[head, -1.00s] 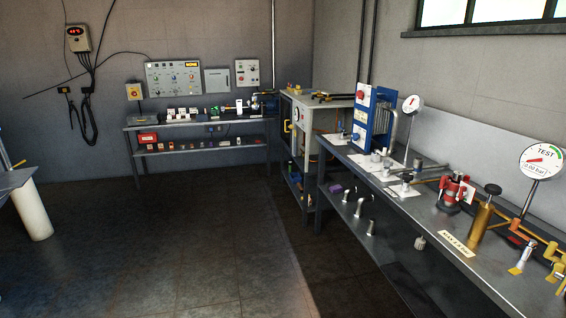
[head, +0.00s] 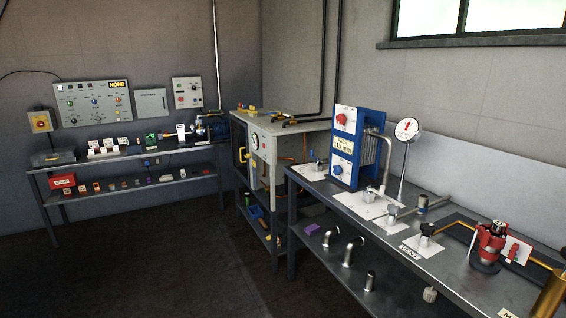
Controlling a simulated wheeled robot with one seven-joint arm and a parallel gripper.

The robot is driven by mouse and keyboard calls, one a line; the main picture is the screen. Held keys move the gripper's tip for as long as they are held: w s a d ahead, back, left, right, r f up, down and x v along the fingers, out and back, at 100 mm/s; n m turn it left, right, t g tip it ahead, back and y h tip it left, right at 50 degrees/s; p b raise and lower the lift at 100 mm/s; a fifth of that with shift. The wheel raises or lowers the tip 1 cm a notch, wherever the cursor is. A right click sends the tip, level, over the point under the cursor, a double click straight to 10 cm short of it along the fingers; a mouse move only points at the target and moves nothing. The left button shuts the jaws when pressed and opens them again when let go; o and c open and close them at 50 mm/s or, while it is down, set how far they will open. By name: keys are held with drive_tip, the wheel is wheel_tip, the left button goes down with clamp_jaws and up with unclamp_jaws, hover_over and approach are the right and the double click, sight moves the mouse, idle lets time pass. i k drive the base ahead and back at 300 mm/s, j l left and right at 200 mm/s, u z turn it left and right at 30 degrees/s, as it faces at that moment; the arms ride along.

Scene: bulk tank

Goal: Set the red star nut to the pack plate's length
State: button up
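The blue plate pack (head: 370,150) stands upright on the grey bench along the right wall. Its front has a white panel at the top with a red star-shaped nut (head: 343,118). Below the nut is the pack plate (head: 343,145), a pale label that appears to read 115 mm. Under the plate is another white panel with a blue knob (head: 342,168). The nut's exact setting is too small to read. My gripper is not in view.
The right bench (head: 437,277) carries valves, a round gauge (head: 407,129), a red device (head: 489,246) and a brass cylinder (head: 540,296). A grey cabinet (head: 266,158) stands in the corner beyond. The dark floor (head: 150,260) left of the bench is clear.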

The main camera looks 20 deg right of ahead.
sight(341, 119)
drive_tip(key=i+j+z, duration=0.2)
drive_tip(key=i+z, duration=0.15)
drive_tip(key=i, duration=0.2)
drive_tip(key=i+j+z, duration=0.35)
drive_tip(key=i, duration=0.15)
